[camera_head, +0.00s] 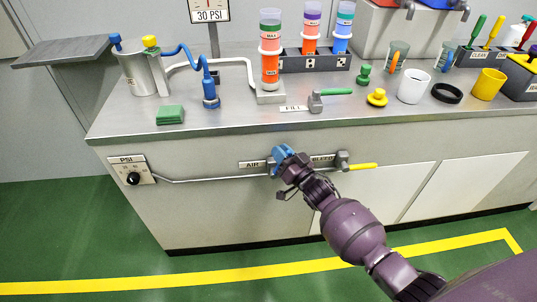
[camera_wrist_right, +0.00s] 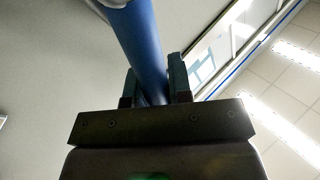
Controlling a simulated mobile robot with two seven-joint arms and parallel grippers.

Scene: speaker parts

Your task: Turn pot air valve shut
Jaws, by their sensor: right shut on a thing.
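The blue handle (camera_head: 281,152) of the air valve is on the front of the bench, on a thin pipe just right of the AIR label (camera_head: 252,165). My right gripper (camera_head: 286,160) is at this handle and hides part of it and the valve body. In the right wrist view the gripper (camera_wrist_right: 154,88) is shut on the blue handle (camera_wrist_right: 138,40), which runs between its two fingers. The handle's exact angle to the pipe is hard to tell. My left gripper is not in view.
The bleed valve with a yellow handle (camera_head: 362,166) is close to the right of my gripper. A grey pot (camera_head: 138,72), a hammer-like fill valve (camera_head: 330,96) and cups stand on the bench top (camera_head: 225,118).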

